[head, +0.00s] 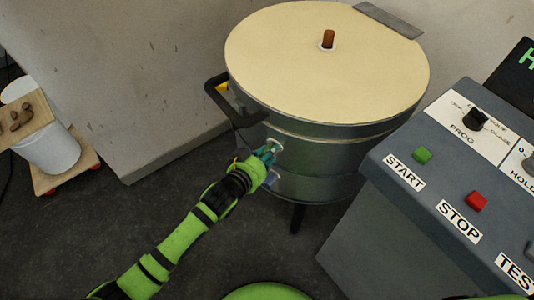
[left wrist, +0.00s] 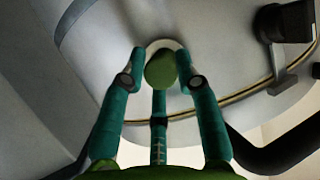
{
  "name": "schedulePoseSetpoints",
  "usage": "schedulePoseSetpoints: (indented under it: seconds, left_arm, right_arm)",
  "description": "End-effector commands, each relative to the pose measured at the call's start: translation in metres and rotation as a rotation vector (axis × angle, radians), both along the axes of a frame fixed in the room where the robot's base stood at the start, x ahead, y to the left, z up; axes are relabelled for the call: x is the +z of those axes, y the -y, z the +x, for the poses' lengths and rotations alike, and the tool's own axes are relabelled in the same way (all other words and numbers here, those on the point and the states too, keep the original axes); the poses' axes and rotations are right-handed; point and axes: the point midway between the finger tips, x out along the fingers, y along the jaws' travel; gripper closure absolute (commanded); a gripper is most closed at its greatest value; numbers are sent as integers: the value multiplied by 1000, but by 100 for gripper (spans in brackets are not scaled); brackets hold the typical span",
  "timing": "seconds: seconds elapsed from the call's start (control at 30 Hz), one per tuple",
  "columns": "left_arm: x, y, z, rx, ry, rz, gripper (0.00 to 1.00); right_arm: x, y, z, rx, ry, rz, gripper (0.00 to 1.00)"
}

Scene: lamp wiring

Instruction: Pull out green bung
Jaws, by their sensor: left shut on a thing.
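The green bung (left wrist: 160,70) shows in the left wrist view as a dull green round end between the teal fingers of my left gripper (left wrist: 160,66). A pale ring (left wrist: 165,43) on the kiln wall curves behind it. I cannot tell how deep the bung sits in the hole. In the head view my left gripper (head: 268,152) is at the side of the round metal kiln (head: 310,160), shut on the bung, which the fingers mostly hide there. My right gripper is out of view.
The kiln's cream lid (head: 320,80) has a brown plug (head: 328,39) standing in it. A black handle (head: 232,105) juts out just above my left gripper. A grey control panel (head: 440,170) stands close on the right. A white bucket (head: 48,150) is far left. The floor between is clear.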

Motion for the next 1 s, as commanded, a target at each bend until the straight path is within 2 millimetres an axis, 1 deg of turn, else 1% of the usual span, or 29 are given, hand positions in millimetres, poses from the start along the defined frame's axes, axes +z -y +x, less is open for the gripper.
schedulePoseSetpoints:
  seconds: [0.47,0.8,1.0]
  left_arm:
    - [1,-3,-4,1,0,0,100]
    - [0,-7,-10,1,-1,1,100]
    - [0,-7,-10,1,-1,1,100]
  right_arm:
    - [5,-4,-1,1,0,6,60]
    - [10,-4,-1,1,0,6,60]
    - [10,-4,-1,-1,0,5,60]
